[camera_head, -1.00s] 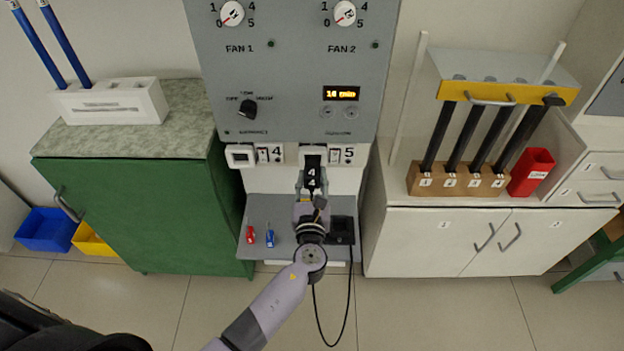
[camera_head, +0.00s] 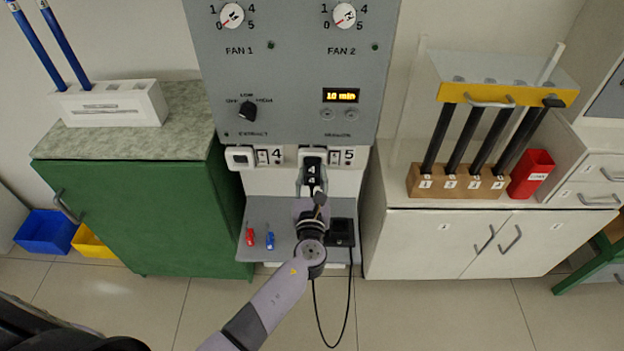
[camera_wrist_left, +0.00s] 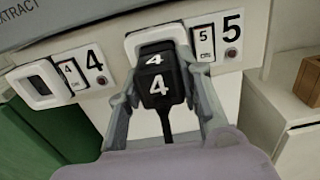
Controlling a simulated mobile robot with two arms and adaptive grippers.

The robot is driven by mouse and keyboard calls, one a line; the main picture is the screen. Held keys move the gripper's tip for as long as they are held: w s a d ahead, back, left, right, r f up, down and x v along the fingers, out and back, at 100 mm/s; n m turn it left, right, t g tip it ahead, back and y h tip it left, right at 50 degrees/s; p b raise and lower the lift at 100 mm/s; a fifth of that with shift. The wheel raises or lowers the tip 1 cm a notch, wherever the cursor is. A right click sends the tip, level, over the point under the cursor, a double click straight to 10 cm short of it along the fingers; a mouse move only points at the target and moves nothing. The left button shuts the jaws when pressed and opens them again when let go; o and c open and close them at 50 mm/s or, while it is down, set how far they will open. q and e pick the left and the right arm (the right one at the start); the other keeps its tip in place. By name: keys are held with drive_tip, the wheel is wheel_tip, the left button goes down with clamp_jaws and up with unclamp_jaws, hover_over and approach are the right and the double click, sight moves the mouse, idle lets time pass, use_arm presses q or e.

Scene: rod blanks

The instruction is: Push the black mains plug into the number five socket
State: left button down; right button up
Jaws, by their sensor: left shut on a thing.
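The black mains plug (camera_head: 312,173), with white 4 labels, is held upright in front of the number five socket (camera_head: 303,150). In the left wrist view the plug (camera_wrist_left: 160,83) overlaps the lower part of the white socket surround (camera_wrist_left: 132,42). The plug hides most of the socket face and its own pins, so I cannot tell how far in it sits. My left gripper (camera_head: 312,188) is shut on the plug, with a finger on each side. The cord hangs from the plug in a loop below the shelf. My right gripper is not in view.
The number four socket (camera_head: 240,156) is to the left, with rocker switches beside both sockets. Below, a grey shelf (camera_head: 275,210) holds a red item (camera_head: 250,235), a blue item (camera_head: 270,238) and a black block (camera_head: 342,231). Cabinets flank the panel.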

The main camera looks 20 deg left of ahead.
use_arm(q)
drive_tip(key=shift+x, duration=0.9)
drive_tip(key=c, duration=1.1)
unclamp_jaws()
drive_tip(key=shift+o, duration=0.2)
drive_tip(key=v, duration=1.2)
